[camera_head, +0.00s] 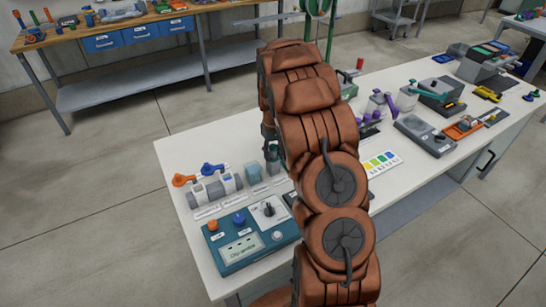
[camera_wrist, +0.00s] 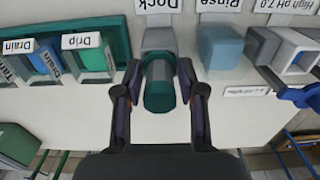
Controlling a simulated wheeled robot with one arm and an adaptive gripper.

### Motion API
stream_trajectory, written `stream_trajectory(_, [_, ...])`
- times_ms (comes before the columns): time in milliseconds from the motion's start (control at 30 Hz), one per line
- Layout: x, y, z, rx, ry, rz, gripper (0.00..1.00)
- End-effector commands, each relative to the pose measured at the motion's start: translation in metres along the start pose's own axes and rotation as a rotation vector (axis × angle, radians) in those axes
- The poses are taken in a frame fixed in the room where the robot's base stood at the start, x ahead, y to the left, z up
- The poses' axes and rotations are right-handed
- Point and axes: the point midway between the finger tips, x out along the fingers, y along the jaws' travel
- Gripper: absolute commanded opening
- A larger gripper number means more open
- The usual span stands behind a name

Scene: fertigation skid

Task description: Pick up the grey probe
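The grey probe (camera_wrist: 160,85), a grey cylinder with a teal end and band, stands in the middle of the wrist view. It is at the grey dock (camera_wrist: 160,38), under an upside-down "Dock" label. My gripper (camera_wrist: 160,72) is open, with one dark finger on each side of the probe. A narrow gap shows between each fingertip and the probe, so I see no clear contact. In the head view my arm hides most of the gripper and the probe.
A translucent blue rinse cup (camera_wrist: 220,47) stands close to the right of the dock. Beyond it is a grey-white holder (camera_wrist: 285,50) with a blue handle. A teal rack (camera_wrist: 122,45) marked "Drip" and "Drain" is at left. A teal control box (camera_head: 245,245) sits at the bench's front.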

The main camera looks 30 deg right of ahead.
Motion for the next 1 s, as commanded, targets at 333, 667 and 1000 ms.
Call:
stream_trajectory(333, [0.0,0.0,0.0,0.0,0.0,0.0,0.0])
stream_trajectory(667, [0.0,0.0,0.0,0.0,0.0,0.0,0.0])
stream_trajectory(1000, [-0.038,0.0,-0.002,-0.002,0.008,0.003,0.0])
